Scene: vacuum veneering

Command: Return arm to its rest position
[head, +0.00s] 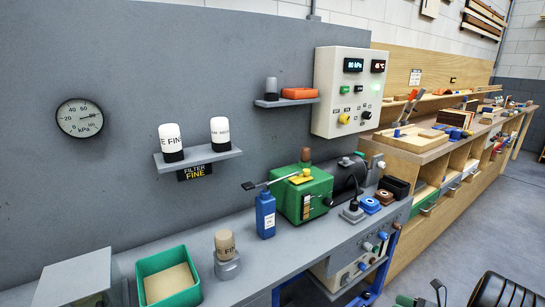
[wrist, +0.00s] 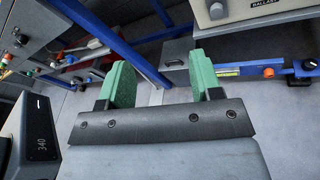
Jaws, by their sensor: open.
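My gripper (wrist: 160,82) shows in the wrist view with its two green fingers spread wide apart. Nothing is between the fingers; grey floor shows in the gap. The fingers point toward the blue frame legs (wrist: 108,45) under a bench, and they appear clear of them. I cannot make out my gripper in the head view, so its place relative to the bench top is not shown there.
The grey bench (head: 240,264) carries a green pump (head: 302,193), a blue bottle (head: 265,214) and a green bin (head: 167,270). A control box (head: 346,90) hangs above. A wooden workbench (head: 430,150) extends right. A blue rail (wrist: 286,72) lies close in the wrist view.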

